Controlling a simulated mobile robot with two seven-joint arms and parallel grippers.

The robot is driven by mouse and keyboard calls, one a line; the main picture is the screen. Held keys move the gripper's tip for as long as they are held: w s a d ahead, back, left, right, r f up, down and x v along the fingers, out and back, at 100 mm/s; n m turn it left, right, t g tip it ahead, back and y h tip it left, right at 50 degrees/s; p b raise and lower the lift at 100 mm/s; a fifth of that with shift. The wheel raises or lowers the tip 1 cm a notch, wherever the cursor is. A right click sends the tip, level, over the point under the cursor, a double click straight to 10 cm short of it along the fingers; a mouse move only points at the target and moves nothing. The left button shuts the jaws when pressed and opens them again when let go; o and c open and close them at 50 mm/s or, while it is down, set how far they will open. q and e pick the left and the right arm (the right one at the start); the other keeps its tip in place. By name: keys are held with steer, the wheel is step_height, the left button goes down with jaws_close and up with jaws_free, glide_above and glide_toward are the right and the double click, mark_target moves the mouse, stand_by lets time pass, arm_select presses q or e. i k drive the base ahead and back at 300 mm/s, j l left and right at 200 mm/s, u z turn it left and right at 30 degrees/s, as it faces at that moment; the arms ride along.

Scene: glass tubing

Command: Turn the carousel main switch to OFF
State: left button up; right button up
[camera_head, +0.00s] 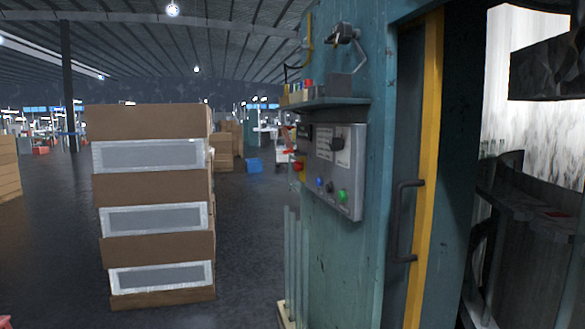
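A grey control panel (318,168) is mounted on the side of the teal machine cabinet. A black knob (336,144) sits in its upper part, among white labels too small to read; I cannot tell which position it points to. Below it are a blue button (320,183), a small black knob (329,188) and a green button (342,196). A red button (298,166) is at the panel's left edge. I cannot tell for certain which control is the carousel main switch. Neither gripper is in view.
A stack of cardboard boxes (152,190) stands left of the machine. A shelf with small items (325,103) juts out above the panel. A door handle (404,220) and yellow frame (426,170) are right of it. Dark floor (248,230) between stack and machine is clear.

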mark_target(297, 166)
steer(key=i+j, duration=0.5)
steer(key=i+j+z, duration=0.1)
steer(key=i+j, duration=0.35)
steer(key=j, duration=0.25)
